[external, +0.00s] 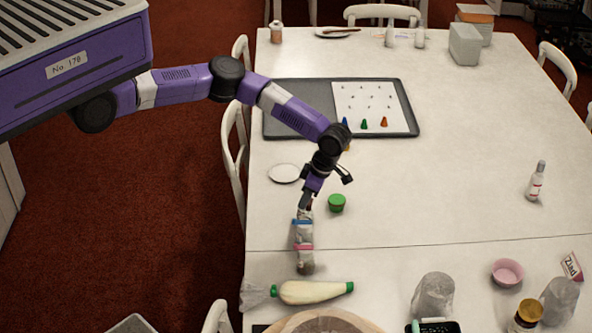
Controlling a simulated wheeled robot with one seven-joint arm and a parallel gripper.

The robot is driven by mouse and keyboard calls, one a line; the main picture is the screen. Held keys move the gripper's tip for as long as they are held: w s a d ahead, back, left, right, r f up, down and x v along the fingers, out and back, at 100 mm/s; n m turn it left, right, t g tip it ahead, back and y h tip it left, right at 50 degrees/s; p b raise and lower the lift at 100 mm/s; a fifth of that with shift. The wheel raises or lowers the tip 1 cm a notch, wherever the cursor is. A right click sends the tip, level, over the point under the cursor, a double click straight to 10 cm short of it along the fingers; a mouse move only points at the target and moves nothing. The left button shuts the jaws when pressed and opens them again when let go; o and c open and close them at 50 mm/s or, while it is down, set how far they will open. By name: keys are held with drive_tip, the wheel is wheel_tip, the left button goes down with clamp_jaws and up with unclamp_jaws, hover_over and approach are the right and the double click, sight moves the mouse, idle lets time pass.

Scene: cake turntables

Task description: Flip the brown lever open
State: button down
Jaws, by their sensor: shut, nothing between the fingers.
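I cannot make out a brown lever with certainty. A round, light wooden piece (318,322) is cut off by the bottom edge, below the bottle.
A green-lidded tub (337,203) and a white saucer (284,173) are near my wrist. A dark tray (290,118) lies farther back. A clear upturned cup (433,297) and a pink bowl (507,272) stand right. The table's middle right is mostly clear.

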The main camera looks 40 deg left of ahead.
drive_tip(key=n, duration=0.2)
drive_tip(key=d+n, duration=0.1)
drive_tip(key=shift+w+g+h, duration=0.25)
drive_tip(key=shift+g+h, duration=0.05)
drive_tip(key=shift+w+a, duration=0.1)
drive_tip(key=shift+w+a, duration=0.35)
drive_tip(key=shift+a, duration=0.2)
drive_tip(key=p, duration=0.1)
drive_tip(key=s+a+p, duration=0.1)
drive_tip(key=shift+a+r+p, duration=0.1)
drive_tip(key=shift+r+p, duration=0.15)
drive_tip(key=shift+p, duration=0.05)
wheel_tip(320, 180, up, 9)
drive_tip(key=shift+w+d, duration=0.3)
drive_tip(key=shift+d, duration=0.05)
